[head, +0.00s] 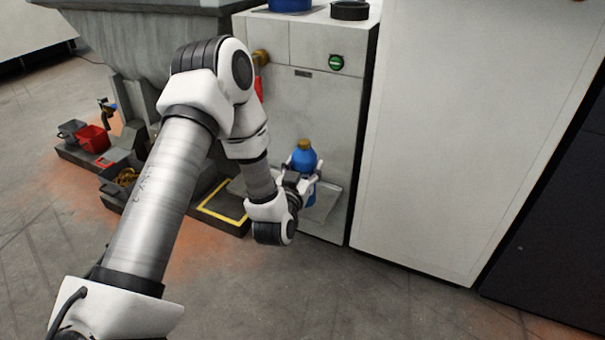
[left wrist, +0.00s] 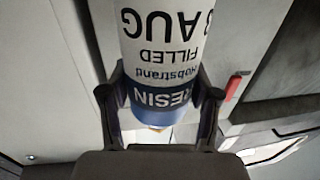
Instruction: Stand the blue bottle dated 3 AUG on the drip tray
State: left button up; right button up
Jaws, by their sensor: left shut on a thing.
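The blue bottle (head: 304,158) has a tan cap and stands about upright in the head view, in front of the pale cabinet. My left gripper (head: 303,182) is shut on it, one finger on each side. In the left wrist view the bottle's white label (left wrist: 165,45) is upside down and reads AUG, FILLED and RESIN; the digit beside AUG is partly cut off and looks like a 3. The grey drip tray (head: 322,208) juts from the cabinet front, behind and below the bottle. I cannot tell whether the bottle's base touches it. My right gripper is out of view.
The cabinet (head: 320,105) carries a green button (head: 336,62) and a brass fitting (head: 261,57). A black ring-shaped dish (head: 350,10) is on top. A yellow-edged dark platform (head: 232,222) lies left of the tray. A red bin (head: 93,138) is farther left. Floor in front is clear.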

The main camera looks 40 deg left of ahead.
pick_arm(q)
jog(key=w+a+f+b, duration=0.3)
jog(key=w+f+b, duration=0.1)
jog(key=shift+w+a+f+b, duration=0.15)
jog(key=shift+w+a+b, duration=0.05)
jog(key=shift+w+b, duration=0.2)
jog(key=o, duration=1.7)
jog(key=shift+c, duration=0.2)
